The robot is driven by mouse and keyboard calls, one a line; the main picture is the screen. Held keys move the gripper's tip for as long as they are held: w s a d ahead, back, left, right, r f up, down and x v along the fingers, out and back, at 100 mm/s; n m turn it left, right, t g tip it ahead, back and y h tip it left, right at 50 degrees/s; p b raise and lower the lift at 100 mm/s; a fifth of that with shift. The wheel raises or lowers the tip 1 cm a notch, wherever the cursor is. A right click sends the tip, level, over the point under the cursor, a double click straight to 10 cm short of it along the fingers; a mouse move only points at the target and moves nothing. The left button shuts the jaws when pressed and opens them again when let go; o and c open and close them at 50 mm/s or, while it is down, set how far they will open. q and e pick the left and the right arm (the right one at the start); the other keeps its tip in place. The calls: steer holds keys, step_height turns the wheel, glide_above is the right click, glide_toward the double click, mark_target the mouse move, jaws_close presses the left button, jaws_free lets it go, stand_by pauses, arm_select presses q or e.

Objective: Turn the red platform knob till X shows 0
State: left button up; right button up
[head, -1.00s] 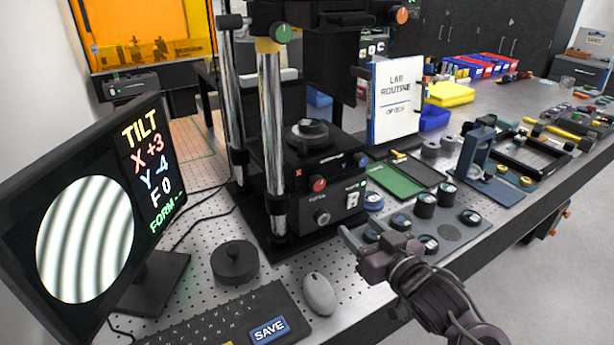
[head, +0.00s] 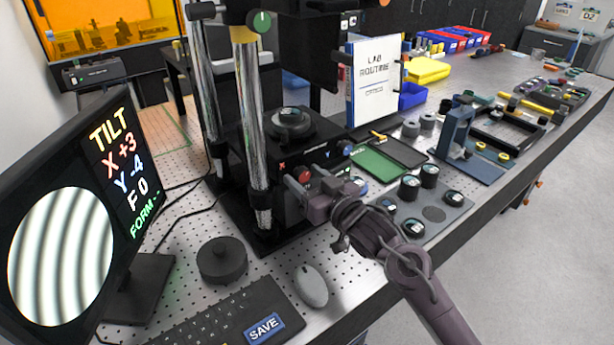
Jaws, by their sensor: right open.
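The red platform knob (head: 304,174) sits on the front of the black interferometer platform, by a small red X mark. My right gripper (head: 306,188) is open, with its fingers right at the red knob and partly in front of the platform's front. I cannot tell whether the fingers touch the knob. The monitor (head: 72,225) at the left reads TILT, X +3, Y -4, F 0, FORM --, beside a round picture of dark and light curved fringes. A blue knob (head: 346,147) is to the right of the red one. My left gripper is not in view.
A round dark puck (head: 222,260), a mouse (head: 311,286) and a keyboard (head: 215,322) lie in front of the instrument. A grey plate (head: 455,207) with several small cylinders is right of my right arm. A chrome column (head: 252,130) stands left of the knob.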

steer(key=shift+c, duration=0.8)
steer(key=c, duration=0.8)
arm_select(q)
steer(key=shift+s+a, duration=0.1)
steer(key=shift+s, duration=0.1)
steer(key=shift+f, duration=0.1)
arm_select(e)
steer(key=n+b, duration=0.1)
steer(key=n, duration=0.2)
steer(key=shift+f+n, duration=0.1)
steer(key=shift+n, duration=0.2)
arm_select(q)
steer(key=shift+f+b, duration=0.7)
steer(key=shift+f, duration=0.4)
arm_select(e)
steer(key=shift+n, duration=1.6)
